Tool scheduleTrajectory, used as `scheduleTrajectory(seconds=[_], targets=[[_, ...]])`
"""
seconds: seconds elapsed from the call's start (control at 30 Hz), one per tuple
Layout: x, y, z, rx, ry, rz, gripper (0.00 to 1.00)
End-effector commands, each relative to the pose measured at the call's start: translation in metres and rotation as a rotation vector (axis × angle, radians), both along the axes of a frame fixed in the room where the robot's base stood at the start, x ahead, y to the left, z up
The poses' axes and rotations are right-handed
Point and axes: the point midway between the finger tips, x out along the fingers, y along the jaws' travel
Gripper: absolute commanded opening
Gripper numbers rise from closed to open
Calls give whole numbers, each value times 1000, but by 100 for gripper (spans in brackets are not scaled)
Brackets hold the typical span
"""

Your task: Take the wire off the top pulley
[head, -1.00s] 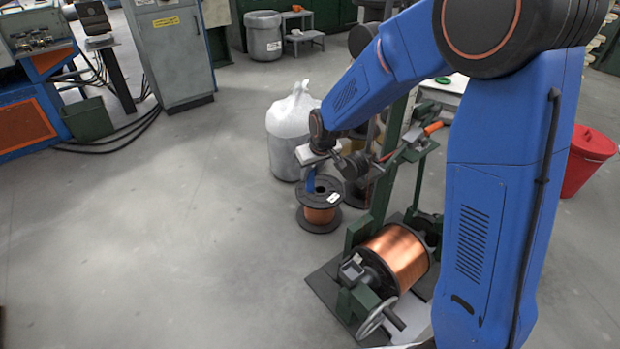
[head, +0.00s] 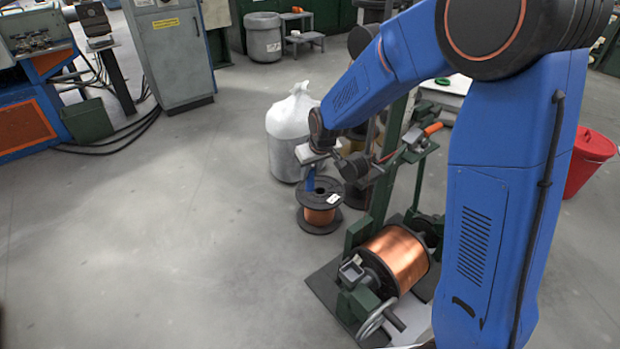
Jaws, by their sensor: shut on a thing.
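My gripper (head: 312,172) is small at the end of my blue arm, in the middle of the head view. It is above and beside the dark upright spool of copper wire (head: 319,217) on the floor. Its jaws are shut; the strand of wire between them is too thin to make out. A dark round part (head: 352,167), which looks like the top pulley, sits just right of my gripper on the green stand (head: 385,190). I cannot tell whether wire lies over it. A large copper spool (head: 398,258) lies on its side low in the stand.
A bin with a white bag (head: 290,130) stands behind my gripper. A handwheel (head: 375,322) sticks out at the stand's front. A red bucket (head: 588,165) is at the right. A grey cabinet (head: 172,55) stands at the back left. The floor on the left is clear.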

Motion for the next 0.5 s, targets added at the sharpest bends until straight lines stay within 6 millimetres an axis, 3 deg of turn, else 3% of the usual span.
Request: scheduleTrajectory(seconds=[0.5], targets=[[0, 0, 38, 0, -2, 1, 0]])
